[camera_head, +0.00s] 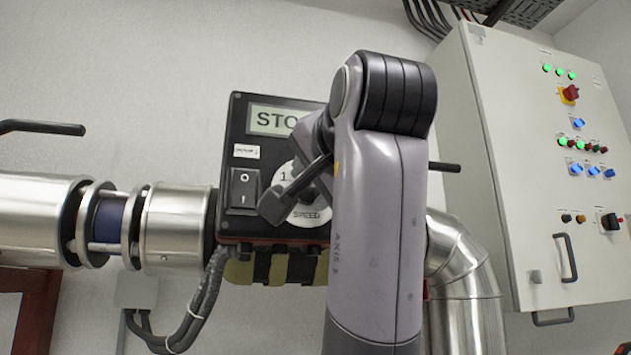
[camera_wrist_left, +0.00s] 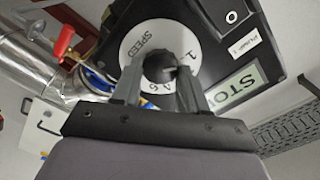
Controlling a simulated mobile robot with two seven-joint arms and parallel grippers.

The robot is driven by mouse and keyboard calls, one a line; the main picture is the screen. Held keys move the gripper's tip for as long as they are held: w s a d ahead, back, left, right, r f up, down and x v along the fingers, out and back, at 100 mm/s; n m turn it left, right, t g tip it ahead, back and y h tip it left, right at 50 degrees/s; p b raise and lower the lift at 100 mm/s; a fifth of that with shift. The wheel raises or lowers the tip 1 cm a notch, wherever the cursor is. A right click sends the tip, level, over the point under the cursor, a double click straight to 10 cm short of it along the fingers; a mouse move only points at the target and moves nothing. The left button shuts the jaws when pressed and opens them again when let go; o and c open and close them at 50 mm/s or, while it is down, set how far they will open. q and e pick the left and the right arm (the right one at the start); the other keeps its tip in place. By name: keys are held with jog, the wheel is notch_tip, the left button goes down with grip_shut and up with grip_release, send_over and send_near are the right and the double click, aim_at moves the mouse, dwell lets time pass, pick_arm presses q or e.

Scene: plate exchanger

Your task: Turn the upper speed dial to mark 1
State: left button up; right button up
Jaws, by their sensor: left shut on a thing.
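The speed dial is a black knob (camera_wrist_left: 160,66) on a round white plate (camera_wrist_left: 136,42) marked SPEED. In the head view the plate (camera_head: 311,213) shows the mark 1, and my arm hides much of it. My left gripper (camera_wrist_left: 161,80) has one finger on each side of the knob and is shut on it. In the head view the left gripper (camera_head: 284,196) reaches the dial from the right. The wrist view shows mark 1 right of the knob and other marks below it. I cannot tell which mark the knob points to. My right gripper is not in view.
The black control box carries a display (camera_head: 276,121) reading STO, partly hidden, and a rocker switch (camera_head: 243,188) left of the dial. Steel pipes (camera_head: 178,227) run on both sides. A cabinet (camera_head: 520,170) with lamps and switches stands at the right. Cables (camera_head: 200,300) hang below.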

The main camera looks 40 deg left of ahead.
pick_arm(q)
jog(key=o, duration=1.1)
jog(key=shift+c, duration=0.2)
notch_tip(320, 180, up, 20)
jog(key=p, duration=0.8)
